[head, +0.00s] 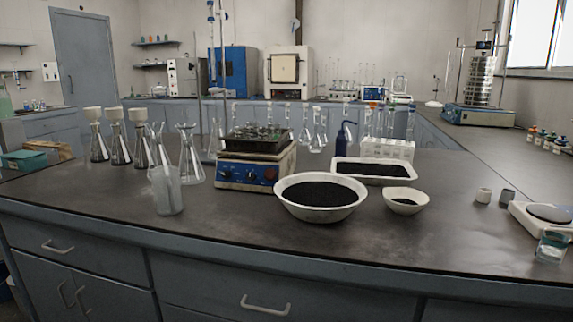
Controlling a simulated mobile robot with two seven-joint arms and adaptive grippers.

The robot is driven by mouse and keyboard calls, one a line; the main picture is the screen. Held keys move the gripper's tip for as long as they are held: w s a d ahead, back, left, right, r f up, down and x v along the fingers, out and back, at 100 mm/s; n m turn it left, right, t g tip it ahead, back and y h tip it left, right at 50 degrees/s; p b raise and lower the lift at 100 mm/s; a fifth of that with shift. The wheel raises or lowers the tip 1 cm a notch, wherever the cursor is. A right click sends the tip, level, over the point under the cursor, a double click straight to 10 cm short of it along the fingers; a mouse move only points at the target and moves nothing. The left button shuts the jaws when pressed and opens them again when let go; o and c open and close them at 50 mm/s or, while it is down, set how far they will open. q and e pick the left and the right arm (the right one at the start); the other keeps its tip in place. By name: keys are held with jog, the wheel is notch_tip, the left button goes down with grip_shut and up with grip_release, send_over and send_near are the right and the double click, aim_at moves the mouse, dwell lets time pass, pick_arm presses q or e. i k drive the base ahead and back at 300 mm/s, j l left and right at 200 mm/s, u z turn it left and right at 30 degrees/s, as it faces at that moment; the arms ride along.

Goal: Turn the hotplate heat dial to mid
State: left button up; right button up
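The hotplate (287,163) stands on the dark lab bench, left of the middle in the head view. It has a cream body and a blue front panel (236,173) facing me. Small knobs show on the panel, one near its left (222,172) and one near its right end (270,174). Their pointers and markings are too small to read, and I cannot tell which is the heat dial or where it is set. A black tray (254,145) with small glassware rests on top. Neither of my grippers is in view.
A plastic beaker (168,192) and flasks (189,160) stand left of the hotplate. A large white bowl (320,214) of black grains sits close at its front right. A white tray (373,178) and a smaller bowl (405,208) are further right. Bench directly before the hotplate (235,225) is clear.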

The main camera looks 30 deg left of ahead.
aim_at(227, 174)
jog(key=u, duration=1.25)
jog(key=k+j+z, duration=0.1)
jog(key=j+z, duration=0.25)
jog(key=k+j+z, duration=0.15)
jog(key=j+z, duration=0.15)
jog(key=j, duration=0.2)
